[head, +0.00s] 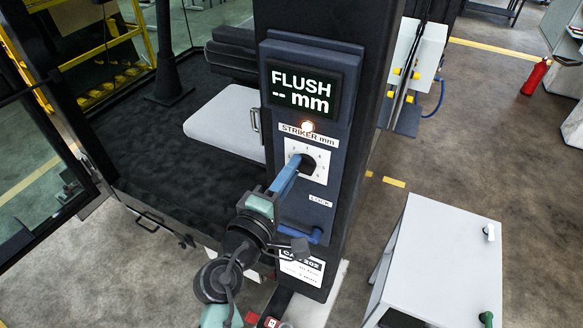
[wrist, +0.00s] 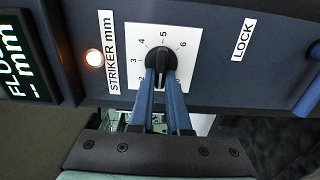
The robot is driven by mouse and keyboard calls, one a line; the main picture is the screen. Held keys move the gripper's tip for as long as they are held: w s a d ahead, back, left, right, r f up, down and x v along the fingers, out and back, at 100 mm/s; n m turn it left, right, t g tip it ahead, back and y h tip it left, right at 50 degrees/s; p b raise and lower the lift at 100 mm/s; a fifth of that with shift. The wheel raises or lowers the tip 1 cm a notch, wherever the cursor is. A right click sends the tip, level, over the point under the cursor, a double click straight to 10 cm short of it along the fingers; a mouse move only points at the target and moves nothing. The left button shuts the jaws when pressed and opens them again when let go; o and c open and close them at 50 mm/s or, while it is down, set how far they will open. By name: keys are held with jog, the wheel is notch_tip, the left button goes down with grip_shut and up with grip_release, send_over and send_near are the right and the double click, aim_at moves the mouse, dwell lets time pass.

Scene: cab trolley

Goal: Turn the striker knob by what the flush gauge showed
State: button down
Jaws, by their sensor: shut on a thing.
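The black striker knob (wrist: 160,60) sits on a white dial plate (wrist: 187,32) with printed numbers, under the STRIKER mm label (wrist: 113,58). A light mark on the knob's edge appears to face near 5. My gripper (wrist: 163,80) has its two blue fingers shut on the knob, one on each side. In the head view my gripper (head: 298,166) reaches the knob (head: 308,163) from the lower left and covers part of the dial. The flush gauge display (head: 309,91) reads FLUSH with two dashes and mm, no number.
A lit round lamp (head: 307,126) is between the display and dial. A blue lock handle (head: 300,232) is below the LOCK label (head: 320,201). The open cab with a grey seat (head: 222,122) is left; a white-topped cabinet (head: 440,262) stands right, with floor between.

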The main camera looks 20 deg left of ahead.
dwell(0.4)
jog(key=c, duration=0.9)
grip_release()
jog(key=s+b, duration=0.1)
jog(key=s, duration=0.3)
jog(key=s+b, duration=0.2)
jog(key=s, duration=0.2)
jog(key=s+b, duration=0.1)
jog(key=s, duration=0.4)
jog(key=shift+a+b, duration=0.25)
jog(key=shift+b, duration=0.15)
